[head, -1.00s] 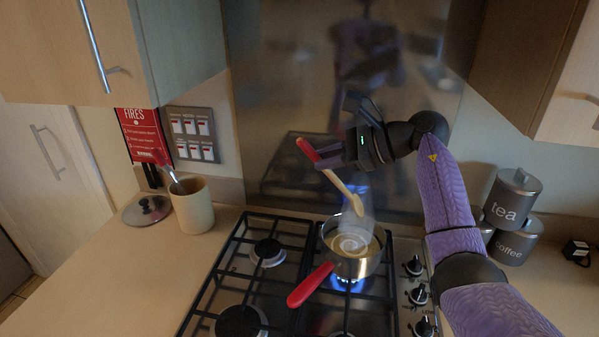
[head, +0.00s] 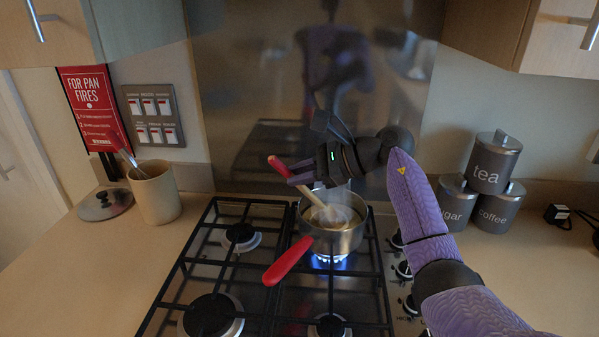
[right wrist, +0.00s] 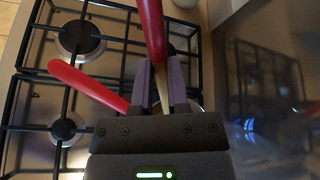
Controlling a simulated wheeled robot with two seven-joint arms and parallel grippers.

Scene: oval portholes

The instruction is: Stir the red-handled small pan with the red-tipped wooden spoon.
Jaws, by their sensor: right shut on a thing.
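The small pan (head: 343,238) sits on a lit back burner, its red handle (head: 288,262) pointing toward the front left. It holds a pale, steaming liquid. My right gripper (head: 302,172) is shut on the wooden spoon (head: 308,189), just above the pan's left rim. The spoon's red tip (head: 277,164) points up and left; its lower end reaches down inside the pan, into or right at the liquid. In the right wrist view the spoon's red end (right wrist: 151,28) stands up between the fingers (right wrist: 161,82), and the pan's red handle (right wrist: 88,86) lies to the left. My left gripper is out of view.
Black grates and other burners (head: 240,237) surround the pan. A metal backsplash (head: 250,90) rises close behind. A beige crock (head: 156,193) with a red-ended utensil and a lid (head: 104,205) stand at left. Tea (head: 494,163), coffee and sugar canisters stand at right. Cupboards hang above both sides.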

